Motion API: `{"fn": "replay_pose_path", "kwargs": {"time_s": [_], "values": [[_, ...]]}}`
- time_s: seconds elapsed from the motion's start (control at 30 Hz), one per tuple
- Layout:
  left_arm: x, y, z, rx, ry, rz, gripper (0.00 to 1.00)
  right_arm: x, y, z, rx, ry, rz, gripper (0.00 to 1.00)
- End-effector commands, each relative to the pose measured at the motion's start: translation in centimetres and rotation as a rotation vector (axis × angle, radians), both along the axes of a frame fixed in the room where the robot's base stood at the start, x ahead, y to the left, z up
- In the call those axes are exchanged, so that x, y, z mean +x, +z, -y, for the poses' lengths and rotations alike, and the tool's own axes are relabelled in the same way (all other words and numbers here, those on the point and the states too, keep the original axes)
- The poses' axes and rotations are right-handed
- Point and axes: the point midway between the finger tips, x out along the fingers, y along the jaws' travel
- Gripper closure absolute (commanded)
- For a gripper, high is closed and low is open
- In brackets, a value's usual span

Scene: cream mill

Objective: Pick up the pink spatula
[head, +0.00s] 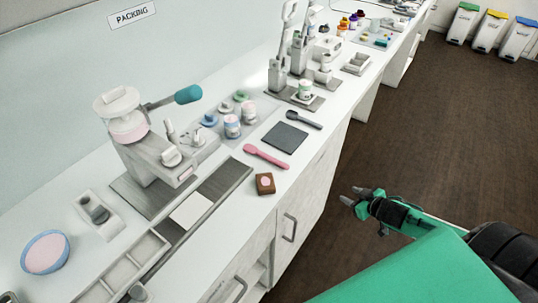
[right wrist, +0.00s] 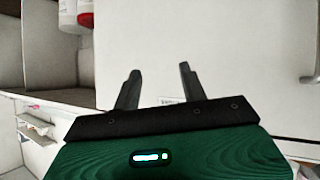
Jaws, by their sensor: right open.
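The pink spatula (head: 266,156) lies flat on the white counter in the head view, between the dark square mat and the small brown block. My right gripper (head: 352,196) is open and empty, out over the brown floor to the right of the counter's front edge, well apart from the spatula. In the right wrist view its two dark fingers (right wrist: 160,75) stand apart with nothing between them, in front of a pale surface. The spatula cannot be made out in the right wrist view. My left gripper is not in view.
Near the spatula are a dark grey mat (head: 285,138), a dark spatula (head: 304,119), a brown block with a pink top (head: 265,184) and several jars (head: 232,126). A press with a teal handle (head: 188,94) stands to the left. The floor (head: 420,130) right of the counter is clear.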

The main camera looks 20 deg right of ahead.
Motion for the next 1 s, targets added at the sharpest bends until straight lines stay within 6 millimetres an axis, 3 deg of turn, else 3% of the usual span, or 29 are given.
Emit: {"fn": "replay_pose_path", "kwargs": {"time_s": [0.03,0.1,0.2,0.3,0.4,0.6,1.0], "values": [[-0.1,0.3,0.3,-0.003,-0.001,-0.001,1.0,1.2,4.1,-1.5,0.014,0.057,0.038,0.57],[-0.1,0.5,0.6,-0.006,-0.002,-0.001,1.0,2.2,8.6,-4.2,0.051,0.129,0.077,0.57],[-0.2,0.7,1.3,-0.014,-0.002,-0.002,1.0,2.5,13.8,-8.2,0.103,0.224,0.108,0.57],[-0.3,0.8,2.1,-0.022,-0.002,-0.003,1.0,2.0,17.4,-11.6,0.147,0.303,0.12,0.57],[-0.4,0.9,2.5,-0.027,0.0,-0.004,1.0,1.4,19.6,-13.8,0.179,0.352,0.119,0.57],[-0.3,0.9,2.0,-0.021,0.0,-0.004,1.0,1.2,20.9,-15.4,0.201,0.384,0.121,0.57],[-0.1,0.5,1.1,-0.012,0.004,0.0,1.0,2.9,20.1,-16.3,0.197,0.383,0.123,0.57]]}}
